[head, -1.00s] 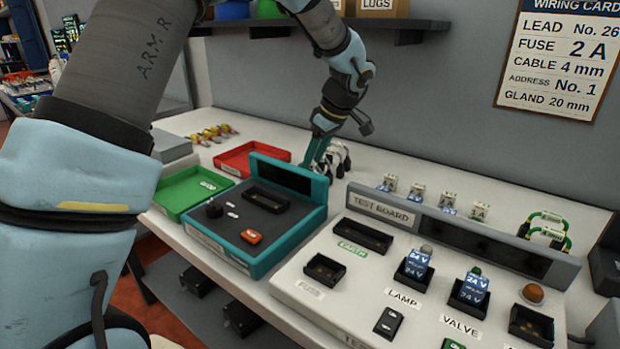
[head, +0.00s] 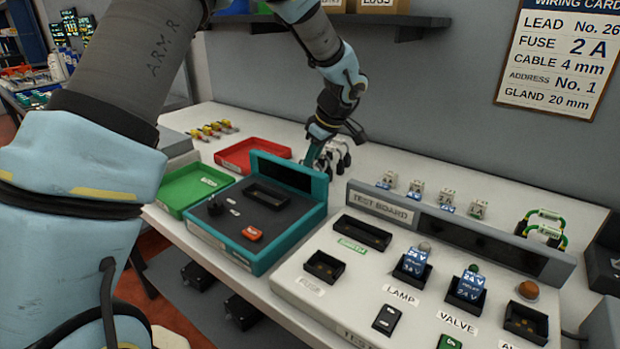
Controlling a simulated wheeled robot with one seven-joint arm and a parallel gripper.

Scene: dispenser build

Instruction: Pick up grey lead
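Several looped leads (head: 342,156), pale with dark parts, stand bunched on the bench behind the teal tester. They are too small and overlapped for me to tell which one is grey. My gripper (head: 313,158) points down at the left side of this bunch, its teal fingers close to or among the loops. The fingertips are partly hidden behind the tester's raised back, so I cannot tell whether they are open or hold a lead.
The teal tester (head: 262,252) stands in front of my gripper. Green (head: 180,190) and red (head: 240,150) trays lie to its left. The test board (head: 345,292) fills the front right. Small relays (head: 416,190) and green-yellow leads (head: 545,225) stand behind it.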

